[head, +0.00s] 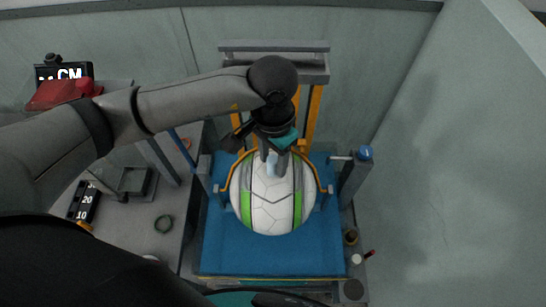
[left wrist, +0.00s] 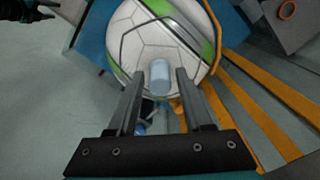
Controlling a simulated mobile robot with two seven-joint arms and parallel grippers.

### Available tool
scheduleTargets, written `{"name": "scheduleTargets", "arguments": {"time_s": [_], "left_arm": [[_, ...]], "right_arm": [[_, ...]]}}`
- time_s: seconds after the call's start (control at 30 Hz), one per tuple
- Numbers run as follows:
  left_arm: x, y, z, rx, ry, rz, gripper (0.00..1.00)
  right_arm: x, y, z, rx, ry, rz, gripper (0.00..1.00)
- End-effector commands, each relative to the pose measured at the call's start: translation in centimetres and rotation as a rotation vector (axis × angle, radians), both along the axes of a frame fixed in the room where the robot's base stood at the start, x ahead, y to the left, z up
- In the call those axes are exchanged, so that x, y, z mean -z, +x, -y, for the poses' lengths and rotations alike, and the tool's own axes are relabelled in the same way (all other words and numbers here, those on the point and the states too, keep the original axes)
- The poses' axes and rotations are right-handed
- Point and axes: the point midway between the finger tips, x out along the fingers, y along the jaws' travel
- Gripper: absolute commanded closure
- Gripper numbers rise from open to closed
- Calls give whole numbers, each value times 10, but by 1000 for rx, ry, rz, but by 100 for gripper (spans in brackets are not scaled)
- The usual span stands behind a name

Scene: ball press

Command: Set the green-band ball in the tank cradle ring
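The green-band ball (head: 272,205) is white with green stripes and sits on the blue platform (head: 270,258) of the press. It also fills the upper middle of the left wrist view (left wrist: 150,35). My left gripper (head: 272,160) is over the ball's far upper side, pointing down. In the left wrist view its two fingers (left wrist: 167,85) are apart, with a pale blue cylinder (left wrist: 159,77) showing between them; contact cannot be told. No separate tank cradle ring is clearly identifiable. My right gripper is not clearly visible.
Orange uprights (head: 315,115) and a grey crossbar (head: 275,46) stand behind the ball. A blue-capped post (head: 365,153) is at right. Walls close the back and right.

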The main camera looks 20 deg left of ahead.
Motion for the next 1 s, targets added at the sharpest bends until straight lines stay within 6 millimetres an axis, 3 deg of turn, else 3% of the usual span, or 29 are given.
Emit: {"name": "scheduleTargets", "arguments": {"time_s": [0.1, 0.47, 1.0], "left_arm": [[0, 0, 0, 0, 0, 0, 39], [-5, 0, 0, -1, 0, -1, 39], [-103, 0, 0, 1, -1, 4, 39]], "right_arm": [[0, 0, 0, 0, 0, 0, 50], [-7, 0, 0, 0, 0, 0, 50], [10, 0, 0, 0, 0, 0, 50]]}}
